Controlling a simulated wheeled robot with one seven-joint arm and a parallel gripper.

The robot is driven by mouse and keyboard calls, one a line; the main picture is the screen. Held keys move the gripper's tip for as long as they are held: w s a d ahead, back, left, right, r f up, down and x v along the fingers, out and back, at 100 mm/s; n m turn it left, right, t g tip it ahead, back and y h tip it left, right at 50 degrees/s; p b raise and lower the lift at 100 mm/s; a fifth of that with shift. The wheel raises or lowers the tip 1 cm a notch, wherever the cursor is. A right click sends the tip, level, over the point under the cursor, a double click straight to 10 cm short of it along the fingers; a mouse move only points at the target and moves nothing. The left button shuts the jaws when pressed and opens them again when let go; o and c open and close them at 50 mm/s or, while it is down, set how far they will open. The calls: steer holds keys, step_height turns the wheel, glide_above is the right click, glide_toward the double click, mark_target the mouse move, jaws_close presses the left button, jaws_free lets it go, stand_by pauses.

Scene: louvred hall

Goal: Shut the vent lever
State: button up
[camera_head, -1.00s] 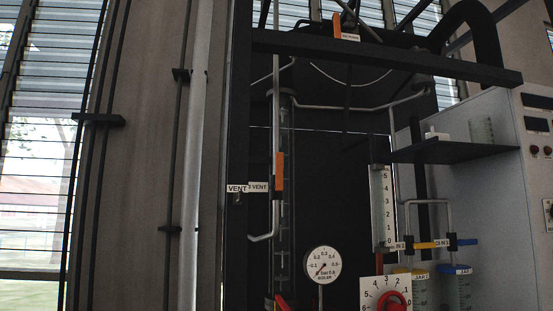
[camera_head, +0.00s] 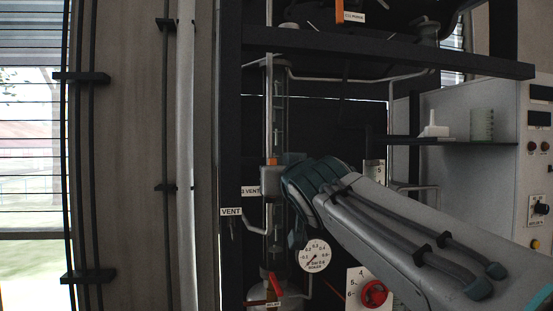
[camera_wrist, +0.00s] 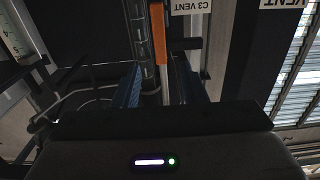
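The vent lever (camera_head: 272,161) is a narrow orange handle on a thin vertical pipe, by the C3 VENT label (camera_head: 251,191). In the head view only its top shows; my gripper (camera_head: 273,182) and arm cover the rest. In the wrist view the orange lever (camera_wrist: 158,35) runs upright, in line with the pipe. My gripper (camera_wrist: 162,88) has its two blue-padded fingers apart, one on each side of the lever's line. I see a gap between the fingers and the lever; contact cannot be made out.
A round pressure gauge (camera_head: 314,256) and a red dial knob (camera_head: 374,293) sit below my arm. A red lever (camera_head: 275,284) is lower on the column. A dark frame post (camera_head: 230,130) stands left of the lever. A shelf (camera_head: 465,142) with glassware is at right.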

steer(key=shift+p+x, duration=0.8)
steer(key=shift+x, duration=4.2)
jaws_close()
